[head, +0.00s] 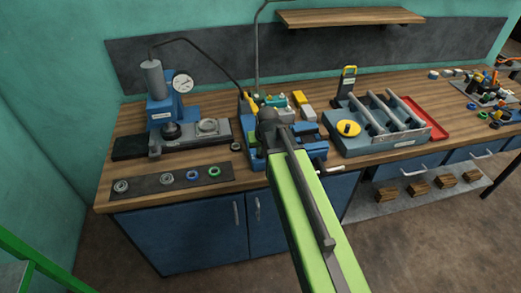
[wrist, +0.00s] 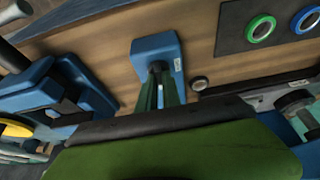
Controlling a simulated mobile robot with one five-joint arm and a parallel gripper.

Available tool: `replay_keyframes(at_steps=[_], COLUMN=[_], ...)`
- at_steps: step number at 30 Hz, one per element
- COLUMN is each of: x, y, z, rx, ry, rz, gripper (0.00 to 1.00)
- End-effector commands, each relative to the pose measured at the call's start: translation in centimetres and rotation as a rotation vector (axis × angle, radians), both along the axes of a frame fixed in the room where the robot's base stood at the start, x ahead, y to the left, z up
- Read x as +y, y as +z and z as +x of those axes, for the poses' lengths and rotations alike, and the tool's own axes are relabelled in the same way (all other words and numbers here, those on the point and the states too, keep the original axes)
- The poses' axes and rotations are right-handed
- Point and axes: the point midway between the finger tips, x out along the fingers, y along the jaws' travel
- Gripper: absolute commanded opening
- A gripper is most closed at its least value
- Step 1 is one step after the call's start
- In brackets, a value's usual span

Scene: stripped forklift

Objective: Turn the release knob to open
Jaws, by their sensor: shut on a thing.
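The blue block (head: 253,158) stands on the bench, partly behind my arm in the head view. In the wrist view its near end (wrist: 170,45) shows, with a pale label on one side. A small dark round part, which looks like the release knob (wrist: 157,66), sits on this end between my fingertips. My gripper (wrist: 157,76) is shut on it. The fingers hide most of the knob, so I cannot tell how far it is turned. In the head view my arm hides the fingertips.
The blue press with a gauge (head: 183,83) stands to the left, and a hose (head: 205,55) runs from it towards the block. A blue-grey rack with a yellow knob (head: 348,128) stands to the right. A dark mat (head: 145,186) holding several rings lies front left.

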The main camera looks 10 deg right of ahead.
Motion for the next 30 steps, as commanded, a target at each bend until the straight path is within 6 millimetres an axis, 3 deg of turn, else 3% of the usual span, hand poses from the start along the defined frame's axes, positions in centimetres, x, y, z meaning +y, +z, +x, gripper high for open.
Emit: replay_keyframes(at_steps=[11, 30], x=[-0.17, -0.84], y=[-0.02, -0.03], z=[-0.02, 0.32], rx=[0.001, 0.004], ry=[0.105, 0.679], rz=[0.008, 0.008], gripper=[0.0, 0.0])
